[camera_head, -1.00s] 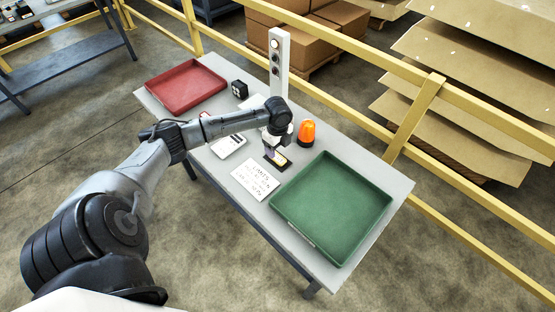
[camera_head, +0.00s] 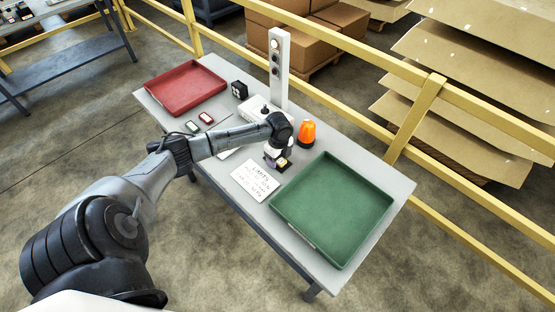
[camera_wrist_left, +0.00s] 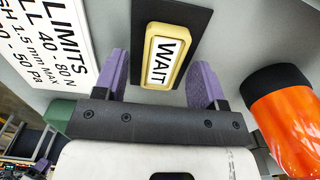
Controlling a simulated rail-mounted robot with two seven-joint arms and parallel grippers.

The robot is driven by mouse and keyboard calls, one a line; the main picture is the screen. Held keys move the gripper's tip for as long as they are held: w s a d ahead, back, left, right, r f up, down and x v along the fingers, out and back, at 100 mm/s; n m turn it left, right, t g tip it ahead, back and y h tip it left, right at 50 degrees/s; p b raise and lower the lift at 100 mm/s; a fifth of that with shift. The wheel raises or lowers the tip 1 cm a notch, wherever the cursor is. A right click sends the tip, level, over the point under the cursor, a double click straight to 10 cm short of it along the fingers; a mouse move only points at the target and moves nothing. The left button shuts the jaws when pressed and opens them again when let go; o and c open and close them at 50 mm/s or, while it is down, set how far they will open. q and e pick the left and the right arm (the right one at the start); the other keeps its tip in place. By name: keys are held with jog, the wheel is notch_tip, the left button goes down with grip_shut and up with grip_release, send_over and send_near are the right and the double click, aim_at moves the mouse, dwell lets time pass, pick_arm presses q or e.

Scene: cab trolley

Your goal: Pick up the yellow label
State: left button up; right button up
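The yellow label (camera_wrist_left: 177,48) is a yellow-framed block with a white face reading WAIT. It sits on a black plate (camera_wrist_left: 205,22) on the table. In the left wrist view it lies between the two purple fingers of my left gripper (camera_wrist_left: 157,66), with a gap on each side. The gripper is open and empty, close above the table. In the head view my left gripper (camera_head: 276,161) hides most of the plate, and only a bit of the yellow label (camera_head: 283,162) shows beside it.
An orange beacon (camera_head: 307,133) stands close to the right of the gripper. A white printed card (camera_head: 255,181) lies in front. A green tray (camera_head: 332,208), a red tray (camera_head: 186,90), a grey post (camera_head: 280,70) and small red-framed (camera_head: 206,118) and green-framed (camera_head: 192,127) pieces share the table.

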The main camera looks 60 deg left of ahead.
pick_arm(q)
jog(key=c, duration=0.9)
